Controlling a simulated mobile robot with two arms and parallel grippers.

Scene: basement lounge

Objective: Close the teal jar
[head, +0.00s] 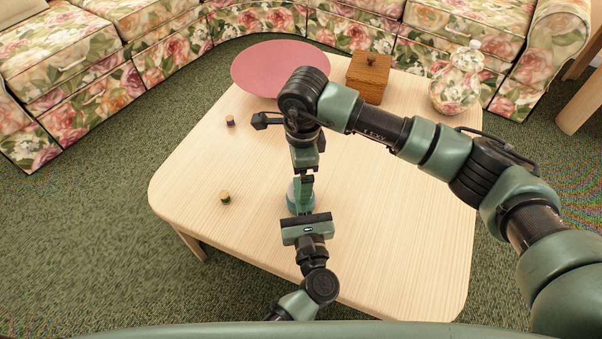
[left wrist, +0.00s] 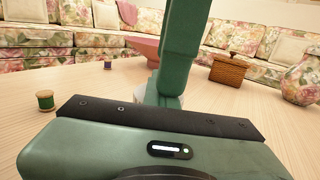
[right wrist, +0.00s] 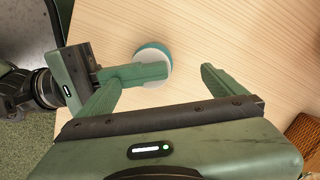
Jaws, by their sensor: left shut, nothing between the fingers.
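The teal jar (head: 293,198) stands on the light wood table, partly hidden behind my left gripper (head: 304,190). In the right wrist view the jar (right wrist: 158,52) shows as a teal round with a white rim, and my left fingers cross over it. Whether its lid is seated cannot be told. My left gripper is shut and empty, its fingers at the jar. In the left wrist view only a pale bit of the jar (left wrist: 152,87) shows beside the fingers. My right gripper (right wrist: 163,77) points down above the jar with its fingers apart and nothing between them.
On the table (head: 400,240) are two thread spools (head: 224,197) (head: 230,120) at left, a pink bowl (head: 270,66), a wicker box (head: 369,78) and a floral lidded jar (head: 456,85) at the back. Floral sofas (head: 160,50) stand behind. The table's front right is clear.

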